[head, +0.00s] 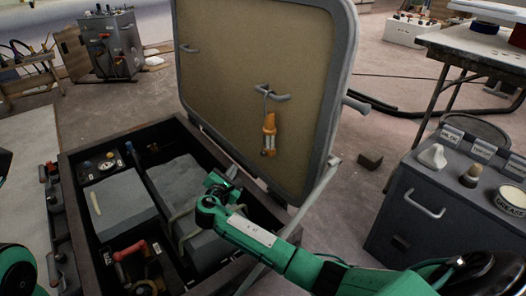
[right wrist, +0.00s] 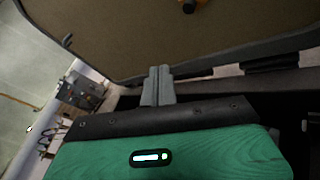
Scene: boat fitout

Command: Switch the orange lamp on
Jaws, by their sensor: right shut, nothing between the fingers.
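The orange lamp (head: 269,132) hangs by a cord from a hook on the inner face of the raised hatch lid (head: 240,60). Its lower end shows at the top edge of the right wrist view (right wrist: 189,5). I cannot tell from its look whether it is lit. My right gripper (head: 228,172) is shut and empty, over the open locker below and left of the lamp, apart from it. In the right wrist view its grey fingers (right wrist: 158,80) are together, pointing at the lid's lower edge. My left gripper is not in view.
The open locker (head: 70,170) holds grey blocks (head: 120,208), a red-handled part (head: 130,250) and hoses. A strut (head: 305,210) props the lid close to my right arm. A grey cabinet (head: 390,235) with labelled items stands at right. A small dark block (head: 370,160) lies on the floor.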

